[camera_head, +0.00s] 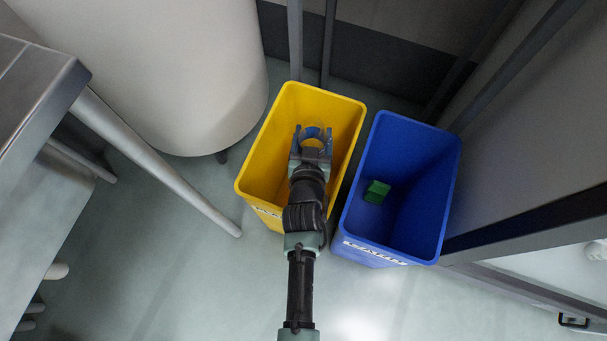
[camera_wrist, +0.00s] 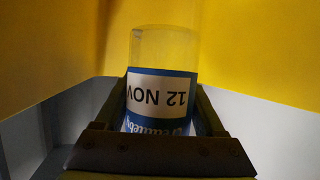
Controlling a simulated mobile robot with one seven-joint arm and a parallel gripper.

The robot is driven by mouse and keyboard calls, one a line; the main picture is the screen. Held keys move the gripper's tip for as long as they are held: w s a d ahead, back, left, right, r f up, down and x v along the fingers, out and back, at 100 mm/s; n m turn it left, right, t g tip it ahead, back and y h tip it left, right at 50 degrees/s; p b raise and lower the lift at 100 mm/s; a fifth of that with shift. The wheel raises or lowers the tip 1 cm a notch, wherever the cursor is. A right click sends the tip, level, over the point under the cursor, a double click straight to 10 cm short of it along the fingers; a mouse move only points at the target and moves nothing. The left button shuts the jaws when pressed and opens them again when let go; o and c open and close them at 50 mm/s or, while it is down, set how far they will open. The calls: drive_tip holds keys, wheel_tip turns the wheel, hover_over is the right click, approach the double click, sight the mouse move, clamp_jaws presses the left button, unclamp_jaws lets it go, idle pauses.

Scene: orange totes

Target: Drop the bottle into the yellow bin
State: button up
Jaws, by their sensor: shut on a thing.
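The yellow bin (camera_head: 258,158) stands open on the floor in the middle of the head view. Its yellow wall (camera_wrist: 255,50) fills the upper part of the wrist view. My gripper (camera_head: 311,136) is over the bin's opening. It is shut on the bottle (camera_wrist: 163,62), which is clear with a blue and white label reading "12 NOV". In the head view the bottle (camera_head: 312,134) shows only as a small blue and clear piece between the fingers. The wrist view shows the fingers on both sides of its label. How far the bottle is below the rim is unclear.
A blue bin (camera_head: 419,160) stands close at the right, with a green block (camera_head: 377,192) inside. A large white rounded vessel (camera_head: 185,70) is at the upper left, and a grey table (camera_head: 35,85) is at the left edge. Floor in front is clear.

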drive_tip(key=o, duration=1.4)
wheel_tip(320, 180, up, 10)
drive_tip(key=p, duration=0.5)
drive_tip(key=shift+p, duration=0.4)
drive_tip(key=shift+r, duration=0.15)
